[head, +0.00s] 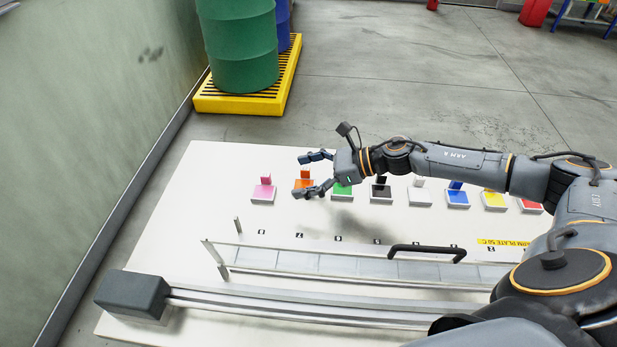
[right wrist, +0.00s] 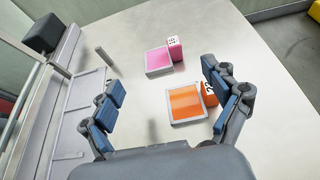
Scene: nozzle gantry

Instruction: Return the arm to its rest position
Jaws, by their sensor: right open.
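My right gripper (head: 303,175) reaches in from the right in the head view. Its fingers are spread wide, with nothing held between them. It also shows in the right wrist view (right wrist: 161,78), with a finger on each side. It hovers over the back row, near the orange pad and block (head: 304,183). In the right wrist view the orange pad (right wrist: 186,102) lies inside the right finger, which partly covers its block. The pink pad and block (head: 263,192) stand to the left, clear of the fingers. My left gripper is out of view.
The white table (head: 215,165) carries more coloured pads, including a green one (head: 342,190) partly behind my gripper. A clear-panelled frame with a black handle (head: 427,251) and a rail with a dark end block (head: 133,294) lie in front. A green drum (head: 238,45) stands beyond the table.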

